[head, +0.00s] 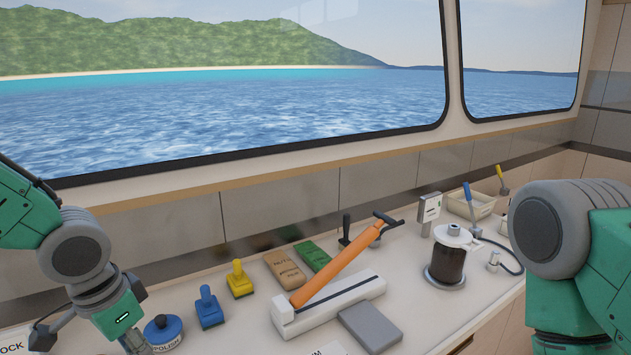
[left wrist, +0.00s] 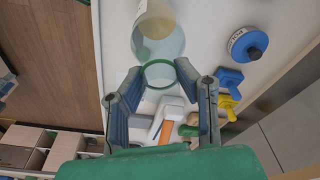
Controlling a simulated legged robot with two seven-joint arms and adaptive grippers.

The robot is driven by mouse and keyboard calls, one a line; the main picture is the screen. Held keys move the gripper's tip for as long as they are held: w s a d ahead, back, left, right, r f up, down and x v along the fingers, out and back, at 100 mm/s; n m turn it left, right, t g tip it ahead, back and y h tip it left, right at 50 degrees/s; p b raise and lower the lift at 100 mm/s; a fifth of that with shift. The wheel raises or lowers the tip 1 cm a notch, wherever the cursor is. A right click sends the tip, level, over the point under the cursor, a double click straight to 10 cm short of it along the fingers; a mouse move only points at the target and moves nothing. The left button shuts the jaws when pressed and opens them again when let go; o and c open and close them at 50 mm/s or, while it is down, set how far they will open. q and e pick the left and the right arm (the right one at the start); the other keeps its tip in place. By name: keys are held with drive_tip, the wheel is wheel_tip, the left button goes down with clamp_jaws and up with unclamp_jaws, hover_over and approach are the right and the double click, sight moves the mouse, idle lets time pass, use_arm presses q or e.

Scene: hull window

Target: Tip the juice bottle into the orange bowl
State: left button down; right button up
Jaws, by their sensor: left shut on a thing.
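My left gripper (left wrist: 160,75) is shut on what looks like the juice bottle (left wrist: 163,43). It is see-through, with a green ring between the fingertips and a pale yellow part with a light label beyond it. In the head view my left gripper (head: 133,342) is cut off at the bottom edge and the bottle does not show. No orange bowl shows in either view. My right gripper is out of view; only its arm shows at the right.
A blue polish tin (head: 163,332), blue stamp (head: 208,307) and yellow stamp (head: 239,280) stand right of my left gripper. A white device with an orange lever (head: 335,268), a grey block (head: 369,327) and a dark jar (head: 447,262) occupy the counter. The window is behind.

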use_arm(q)
drive_tip(key=shift+r, duration=0.75)
idle(0.4)
drive_tip(key=shift+r, duration=3)
